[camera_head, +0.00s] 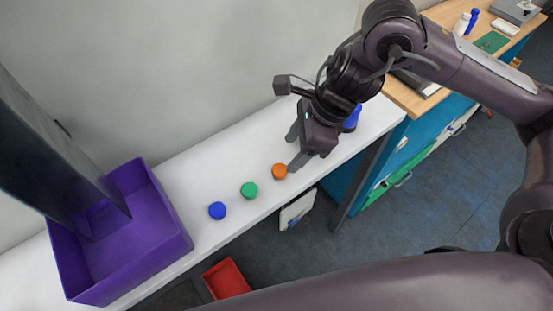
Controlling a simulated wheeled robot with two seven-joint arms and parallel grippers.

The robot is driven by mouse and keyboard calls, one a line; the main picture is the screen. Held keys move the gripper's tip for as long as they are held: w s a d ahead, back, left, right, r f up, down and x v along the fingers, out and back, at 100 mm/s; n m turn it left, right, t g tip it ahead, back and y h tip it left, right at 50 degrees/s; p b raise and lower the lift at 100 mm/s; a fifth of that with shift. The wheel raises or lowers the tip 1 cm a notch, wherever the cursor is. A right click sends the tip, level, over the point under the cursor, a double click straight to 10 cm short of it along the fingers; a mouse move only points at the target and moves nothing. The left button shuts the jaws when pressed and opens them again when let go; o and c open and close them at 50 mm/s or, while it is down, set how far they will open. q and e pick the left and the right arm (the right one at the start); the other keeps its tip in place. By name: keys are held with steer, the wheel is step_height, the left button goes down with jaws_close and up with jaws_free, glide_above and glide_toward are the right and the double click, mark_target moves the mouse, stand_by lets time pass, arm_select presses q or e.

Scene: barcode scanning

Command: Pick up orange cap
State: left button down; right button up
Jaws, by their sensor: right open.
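The orange cap (280,171) lies on the white table (225,160), at the right end of a row of three caps. My right gripper (292,153) is just right of and above the orange cap, its fingers pointing down and left. It is open, with nothing seen between its fingers. One fingertip is very close to the cap; I cannot tell whether they touch. My left gripper is not in view.
A green cap (249,189) and a blue cap (217,210) lie left of the orange one. A purple bin (160,250) stands at the table's left. A blue object (352,119) is partly hidden behind my right gripper. A red bin (227,279) is on the floor.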

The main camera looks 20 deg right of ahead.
mark_target(280, 169)
steer(key=shift+d+f, duration=0.15)
steer(key=shift+d, duration=0.1)
steer(key=shift+x, duration=1.55)
steer(key=x, duration=0.4)
steer(key=shift+f, duration=0.1)
steer(key=c, duration=1.1)
